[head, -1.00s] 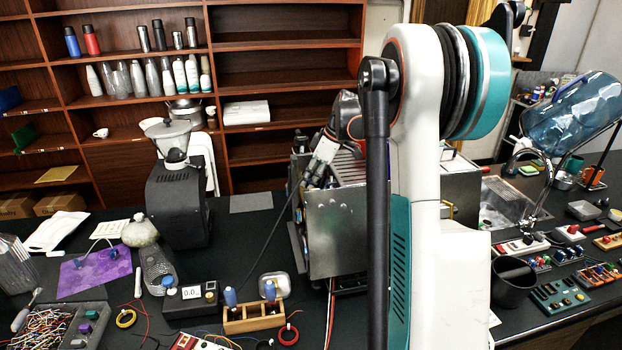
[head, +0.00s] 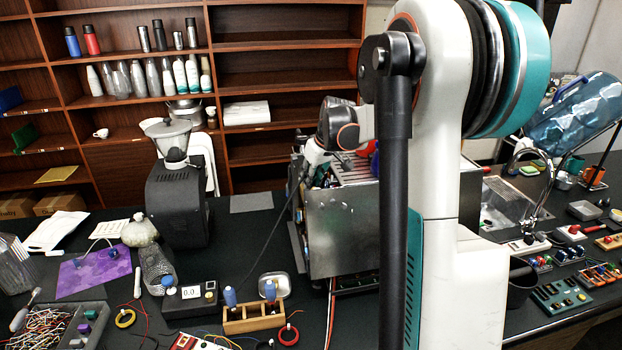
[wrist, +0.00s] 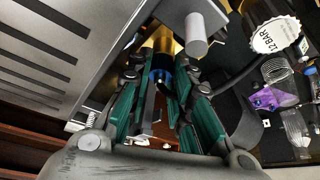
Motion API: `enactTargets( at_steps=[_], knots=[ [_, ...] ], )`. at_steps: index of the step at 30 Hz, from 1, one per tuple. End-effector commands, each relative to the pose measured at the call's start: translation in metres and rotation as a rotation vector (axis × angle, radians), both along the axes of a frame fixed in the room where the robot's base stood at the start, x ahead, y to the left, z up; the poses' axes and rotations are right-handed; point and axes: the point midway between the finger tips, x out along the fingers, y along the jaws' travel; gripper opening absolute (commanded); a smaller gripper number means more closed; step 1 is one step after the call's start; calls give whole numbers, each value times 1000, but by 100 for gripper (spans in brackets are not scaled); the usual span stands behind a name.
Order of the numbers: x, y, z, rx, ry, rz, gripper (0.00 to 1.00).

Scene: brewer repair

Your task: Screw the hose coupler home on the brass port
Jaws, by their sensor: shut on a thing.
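In the wrist view my gripper (wrist: 162,82) is shut on the hose coupler (wrist: 161,74), a dark piece with a blue band between the green-padded fingers. The brass port (wrist: 164,43) shows as a gold surface just beyond the fingertips, in line with the coupler. Whether the coupler touches it, and how far it is on, I cannot tell. In the head view my gripper is at the left side of the metal brewer (head: 340,228), too small and dark there to make out the coupler.
A black hose (head: 268,232) runs down to the counter from the brewer's left side. A grey cylinder (wrist: 196,34) and a white "12 BAR" disc (wrist: 275,36) are close to the fingers.

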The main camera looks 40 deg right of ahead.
Motion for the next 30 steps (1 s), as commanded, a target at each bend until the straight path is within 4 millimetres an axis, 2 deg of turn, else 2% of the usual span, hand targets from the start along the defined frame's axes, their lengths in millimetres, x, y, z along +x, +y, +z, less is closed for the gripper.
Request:
enactTargets(
  at_steps=[3,10,11,13,23,24,25,27,30],
  knots=[
    [1,-1,3,-3,-5,-55,0],
    [2,-2,4,-3,-6,-64,0],
    [2,-2,4,-3,-7,-64,27],
    [1,-2,3,-2,-6,-63,43],
    [1,-1,2,-1,-3,-61,43],
    [1,-1,1,-1,-2,-61,52],
    [1,-1,1,-1,-2,-61,55],
    [0,-1,1,-1,-2,-61,59],
    [0,-1,1,-2,-2,-61,60]
  ],
)
